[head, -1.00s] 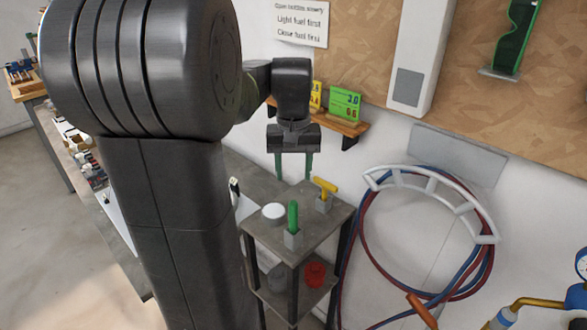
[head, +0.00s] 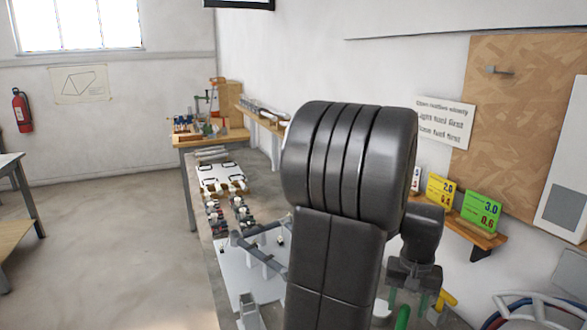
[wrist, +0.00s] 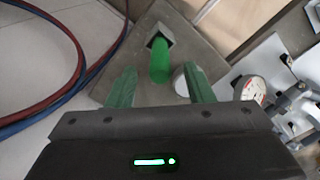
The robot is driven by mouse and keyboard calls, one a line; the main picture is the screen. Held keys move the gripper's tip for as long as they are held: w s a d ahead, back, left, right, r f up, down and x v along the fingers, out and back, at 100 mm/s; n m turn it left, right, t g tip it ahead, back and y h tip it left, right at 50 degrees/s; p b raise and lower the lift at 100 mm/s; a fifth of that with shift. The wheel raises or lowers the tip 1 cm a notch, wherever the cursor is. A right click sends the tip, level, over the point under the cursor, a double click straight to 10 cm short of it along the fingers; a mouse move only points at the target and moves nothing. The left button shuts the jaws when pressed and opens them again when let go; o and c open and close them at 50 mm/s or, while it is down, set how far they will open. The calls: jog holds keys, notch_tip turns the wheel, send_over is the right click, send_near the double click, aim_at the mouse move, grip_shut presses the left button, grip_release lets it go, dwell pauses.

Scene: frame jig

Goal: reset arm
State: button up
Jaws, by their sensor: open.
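My gripper (wrist: 160,72) is open in the wrist view, with its two green fingers apart and nothing held between them. A green handle (wrist: 159,60) in a grey square holder shows between and beyond the fingers, apart from them as far as I can tell. In the head view my gripper (head: 406,298) hangs low at the right, partly behind my own dark arm. The green handle (head: 402,318) shows at the bottom edge there, with a yellow handle (head: 445,299) to its right.
A workbench (head: 205,262) with clamps and a frame jig runs left of my arm. A shelf (head: 480,236) with yellow and green number cards is on the right wall. Hoses (wrist: 75,75) hang left in the wrist view. Open floor (head: 100,240) lies at left.

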aim_at(403, 319)
notch_tip(403, 319, down, 5)
jog(key=shift+r, duration=0.25)
dwell(0.4)
notch_tip(403, 319, up, 13)
jog(key=shift+r, duration=0.1)
notch_tip(403, 319, down, 14)
jog(key=shift+r, duration=0.1)
notch_tip(403, 319, up, 6)
jog(key=p, duration=0.4)
jog(key=shift+r+p, duration=0.75)
